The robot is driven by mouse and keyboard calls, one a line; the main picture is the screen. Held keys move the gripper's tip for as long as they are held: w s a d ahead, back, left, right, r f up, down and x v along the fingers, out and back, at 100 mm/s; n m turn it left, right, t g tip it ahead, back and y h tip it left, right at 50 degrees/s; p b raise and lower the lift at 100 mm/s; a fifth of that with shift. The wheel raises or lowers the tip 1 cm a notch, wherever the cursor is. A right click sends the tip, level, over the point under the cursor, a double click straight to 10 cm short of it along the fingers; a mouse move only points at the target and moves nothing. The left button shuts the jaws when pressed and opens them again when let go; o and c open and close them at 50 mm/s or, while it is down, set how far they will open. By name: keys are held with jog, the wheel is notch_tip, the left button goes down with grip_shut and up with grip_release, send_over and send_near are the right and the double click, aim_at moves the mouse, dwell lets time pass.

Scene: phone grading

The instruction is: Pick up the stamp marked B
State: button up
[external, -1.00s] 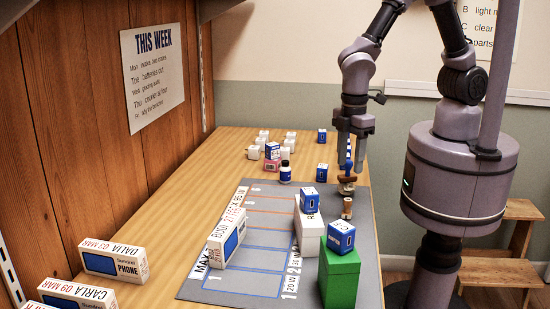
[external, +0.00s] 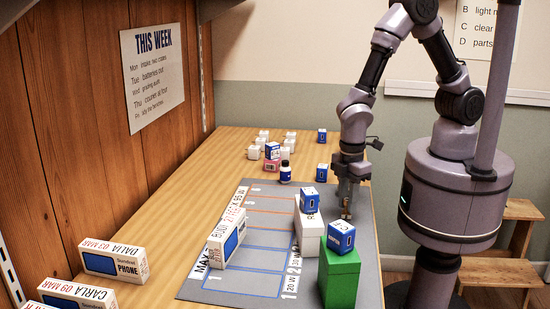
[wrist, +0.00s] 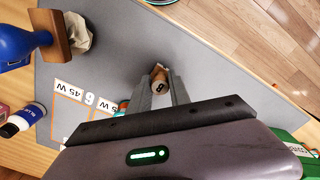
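A small wooden stamp (wrist: 160,74) stands on the grey mat in the wrist view. The mark on its top looks like a B, though it is small and could be read as an 8. My gripper (wrist: 161,82) is lowered around it, one finger on each side. The fingers look apart, with narrow gaps beside the stamp; contact is not clear. In the external view my gripper (external: 346,200) points down over the mat's right edge. The stamp there (external: 346,213) is largely covered by the fingers.
A blue object on a wooden block (wrist: 62,38) stands near a pale crumpled piece (wrist: 78,32). A white box (external: 307,238) with a blue box (external: 309,200) and a green box (external: 340,279) with a blue box (external: 341,237) stand nearby. The mat (external: 262,215) has free lanes.

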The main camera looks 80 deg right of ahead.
grip_shut()
